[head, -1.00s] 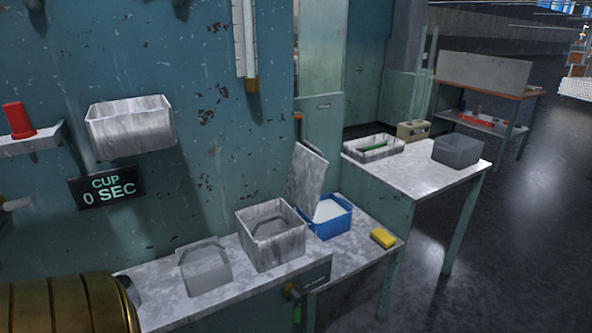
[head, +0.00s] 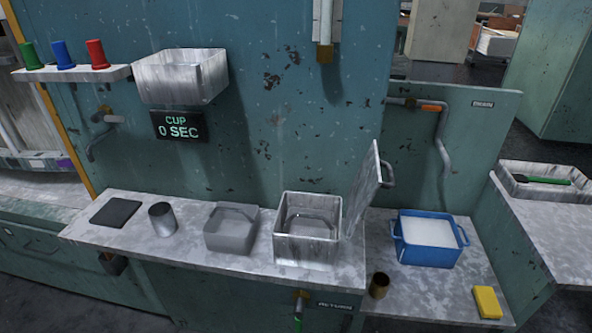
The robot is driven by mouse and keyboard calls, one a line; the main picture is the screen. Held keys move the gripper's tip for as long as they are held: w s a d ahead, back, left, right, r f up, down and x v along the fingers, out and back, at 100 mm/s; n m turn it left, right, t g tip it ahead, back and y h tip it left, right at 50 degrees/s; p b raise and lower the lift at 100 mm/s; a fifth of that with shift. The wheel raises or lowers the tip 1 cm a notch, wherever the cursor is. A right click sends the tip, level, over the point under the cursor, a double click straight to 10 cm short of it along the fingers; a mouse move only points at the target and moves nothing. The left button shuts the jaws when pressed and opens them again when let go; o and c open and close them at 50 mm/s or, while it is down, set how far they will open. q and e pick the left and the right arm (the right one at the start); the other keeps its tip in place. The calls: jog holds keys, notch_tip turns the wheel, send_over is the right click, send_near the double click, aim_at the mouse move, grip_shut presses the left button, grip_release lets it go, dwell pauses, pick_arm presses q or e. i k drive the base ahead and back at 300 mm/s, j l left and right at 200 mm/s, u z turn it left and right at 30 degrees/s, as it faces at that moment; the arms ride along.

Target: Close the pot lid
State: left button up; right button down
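The pot appears to be an open square grey metal box (head: 290,255) on the bench in the head view. Its inside shows from above, with a grey shape in it. The lid (head: 363,190) is a flat grey plate standing raised and tilted at the box's right edge, with a handle (head: 388,173) on its right face. I cannot see clearly how it joins the box. Neither of my grippers is in view.
A grey block-like container (head: 231,232), a metal cup (head: 162,219) and a dark pad (head: 116,212) stand left of the box.

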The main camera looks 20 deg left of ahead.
aim_at(368, 180)
jog(key=i+l+u, duration=0.2)
jog(key=l+u, duration=0.25)
jog(key=i+l+u, duration=0.1)
jog(key=l+u, duration=0.85)
jog(key=l, duration=0.15)
jog(key=i+u, duration=0.15)
jog(key=i+j, duration=0.05)
